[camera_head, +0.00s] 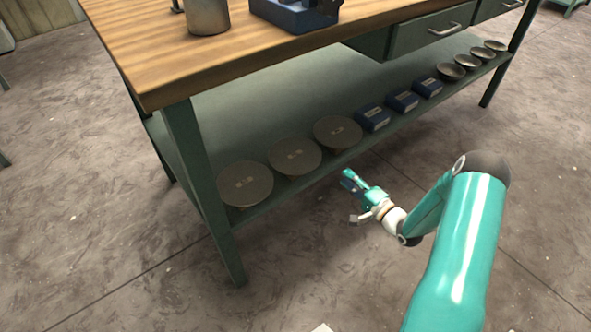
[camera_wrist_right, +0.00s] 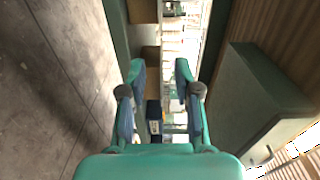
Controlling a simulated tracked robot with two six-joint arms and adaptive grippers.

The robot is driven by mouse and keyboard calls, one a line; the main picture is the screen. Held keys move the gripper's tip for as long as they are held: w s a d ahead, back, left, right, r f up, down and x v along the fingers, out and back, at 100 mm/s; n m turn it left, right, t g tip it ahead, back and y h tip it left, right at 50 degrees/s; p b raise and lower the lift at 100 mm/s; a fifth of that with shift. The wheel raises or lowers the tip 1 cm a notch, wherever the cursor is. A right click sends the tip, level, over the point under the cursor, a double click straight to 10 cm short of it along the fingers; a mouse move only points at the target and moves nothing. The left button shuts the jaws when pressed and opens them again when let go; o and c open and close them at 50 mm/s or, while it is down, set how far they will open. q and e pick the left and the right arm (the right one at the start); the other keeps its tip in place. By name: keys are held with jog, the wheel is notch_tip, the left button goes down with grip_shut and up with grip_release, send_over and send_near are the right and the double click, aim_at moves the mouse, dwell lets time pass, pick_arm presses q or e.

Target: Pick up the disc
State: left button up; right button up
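Three grey-brown discs lie in a row on the lower shelf of the workbench: a near disc (camera_head: 245,184), a middle disc (camera_head: 295,157) and a far disc (camera_head: 337,132). My right gripper (camera_head: 352,197) is in front of the shelf, apart from the discs, to the right of and below the far disc in the head view. In the right wrist view its two fingers (camera_wrist_right: 160,72) are spread, with nothing held between them. I cannot make out a disc for sure in that view. My left gripper is not in view.
The green lower shelf (camera_head: 262,208) also bears several blue boxes (camera_head: 403,101) and several bowls (camera_head: 451,71) farther right. A bench leg (camera_head: 205,190) stands left of the discs. The wooden bench top (camera_head: 150,60) overhangs the shelf.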

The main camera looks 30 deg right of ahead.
jog(key=b, duration=0.3)
send_near(316, 149)
jog(key=w, duration=0.5)
jog(key=shift+a+f, duration=0.15)
jog(key=shift+f, duration=0.1)
jog(key=w+b, duration=0.2)
jog(key=w, duration=0.3)
jog(key=shift+w+a, duration=0.1)
grip_shut()
